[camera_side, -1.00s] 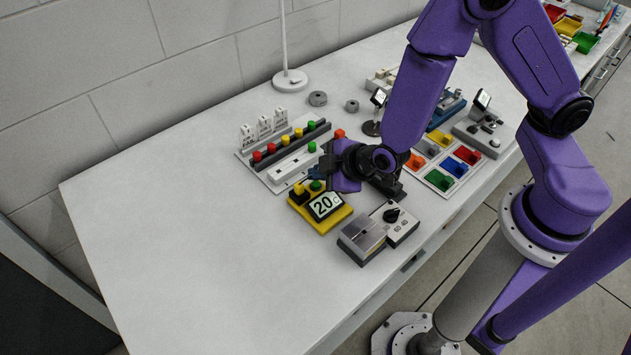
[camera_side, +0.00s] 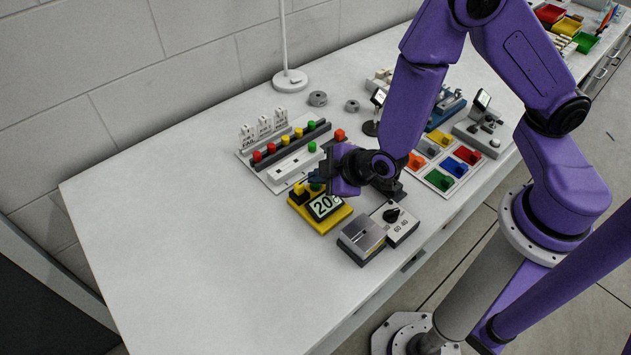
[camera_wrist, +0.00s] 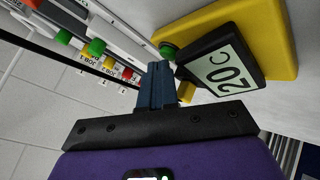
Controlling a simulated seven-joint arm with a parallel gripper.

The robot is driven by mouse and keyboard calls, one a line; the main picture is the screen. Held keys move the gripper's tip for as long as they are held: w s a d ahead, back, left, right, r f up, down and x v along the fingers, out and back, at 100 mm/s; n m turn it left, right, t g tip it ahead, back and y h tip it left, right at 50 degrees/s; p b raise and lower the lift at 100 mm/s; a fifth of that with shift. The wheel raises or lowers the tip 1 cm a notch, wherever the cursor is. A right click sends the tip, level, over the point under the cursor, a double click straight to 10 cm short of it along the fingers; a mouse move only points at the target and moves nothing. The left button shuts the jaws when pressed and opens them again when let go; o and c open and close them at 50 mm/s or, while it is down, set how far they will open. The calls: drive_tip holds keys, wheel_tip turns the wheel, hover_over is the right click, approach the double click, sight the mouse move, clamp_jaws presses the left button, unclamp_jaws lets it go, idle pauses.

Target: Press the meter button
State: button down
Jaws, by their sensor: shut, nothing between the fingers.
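The meter (camera_side: 321,221) is a yellow block with a dark-framed display reading about 20 °C. In the side view it sits under and just left of my gripper (camera_side: 319,178). Its green round button (camera_wrist: 168,50) shows in the wrist view beside the display, and a yellow knob (camera_wrist: 186,91) shows on the other side of the fingers. My gripper's blue fingers (camera_wrist: 160,72) are shut and empty, and in the wrist view their tips appear close to the green button. I cannot tell whether they touch it. In the side view my gripper partly hides the button and the display's right end.
A grey box with a black dial (camera_side: 391,215) stands right of the meter. Behind is a panel with a row of red, yellow and green buttons (camera_side: 285,144). The table's left half (camera_side: 180,230) is clear.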

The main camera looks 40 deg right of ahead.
sight(319, 189)
drive_tip(key=shift+r, duration=0.6)
drive_tip(key=shift+r, duration=0.1)
drive_tip(key=shift+r, duration=2.9)
